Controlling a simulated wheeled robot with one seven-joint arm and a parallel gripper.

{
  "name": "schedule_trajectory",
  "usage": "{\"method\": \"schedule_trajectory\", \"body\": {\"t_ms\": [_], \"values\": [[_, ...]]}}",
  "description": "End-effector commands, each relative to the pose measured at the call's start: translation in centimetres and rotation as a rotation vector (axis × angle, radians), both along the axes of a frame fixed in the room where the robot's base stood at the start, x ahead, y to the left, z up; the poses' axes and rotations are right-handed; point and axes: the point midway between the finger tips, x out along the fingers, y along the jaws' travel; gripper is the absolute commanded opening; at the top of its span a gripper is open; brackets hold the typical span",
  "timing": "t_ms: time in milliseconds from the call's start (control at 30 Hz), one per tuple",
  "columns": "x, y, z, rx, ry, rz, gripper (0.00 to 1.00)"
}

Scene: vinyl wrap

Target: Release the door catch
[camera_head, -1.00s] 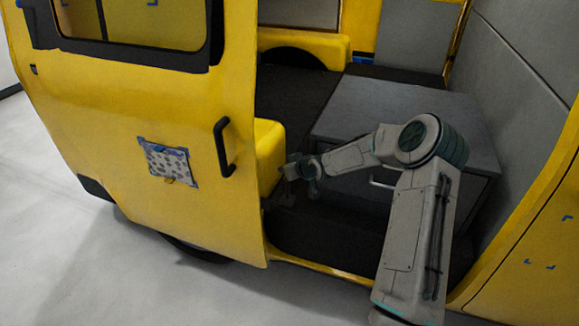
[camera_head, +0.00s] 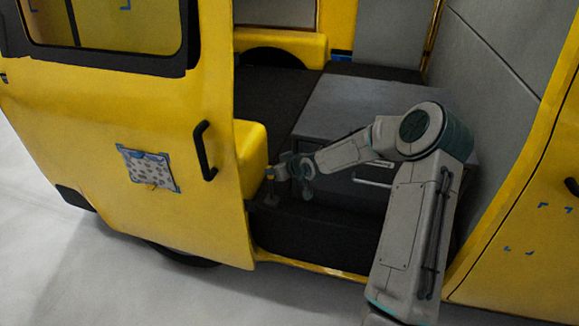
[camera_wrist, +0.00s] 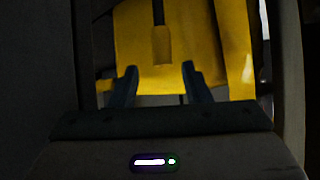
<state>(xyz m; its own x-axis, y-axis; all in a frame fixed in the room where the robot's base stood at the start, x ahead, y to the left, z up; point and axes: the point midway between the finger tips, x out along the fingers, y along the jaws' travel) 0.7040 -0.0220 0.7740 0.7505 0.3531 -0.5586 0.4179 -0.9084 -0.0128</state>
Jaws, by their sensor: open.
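The yellow sliding door (camera_head: 110,120) stands to the left of the van's open doorway. A small upright lever with a yellow tip (camera_head: 270,172), which looks like the door catch, stands low at the doorway beside the yellow seat base. In the wrist view its yellow grip (camera_wrist: 161,47) hangs from a dark shaft, between and beyond the fingertips. My gripper (camera_head: 282,172) is close to the lever's right side, fingers toward it. In the wrist view my gripper (camera_wrist: 159,72) is open, with nothing between its fingers. I cannot tell whether it touches the lever.
A grey drawer cabinet (camera_head: 360,110) stands inside behind my arm. The yellow seat base (camera_head: 251,150) is just behind the lever. The dark step (camera_head: 320,238) is clear.

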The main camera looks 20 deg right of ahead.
Motion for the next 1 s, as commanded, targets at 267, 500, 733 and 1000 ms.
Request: {"method": "schedule_trajectory", "body": {"t_ms": [267, 500, 733, 1000], "values": [[-4.0, -2.1, 3.2, -0.002, -0.001, -0.002, 0.43], [-6.1, -3.0, 4.7, -0.001, 0.0, -0.002, 0.43], [-6.8, -3.2, 5.0, -0.001, 0.0, -0.001, 0.43], [-6.8, -3.2, 5.0, -0.001, 0.0, -0.001, 0.43]]}}
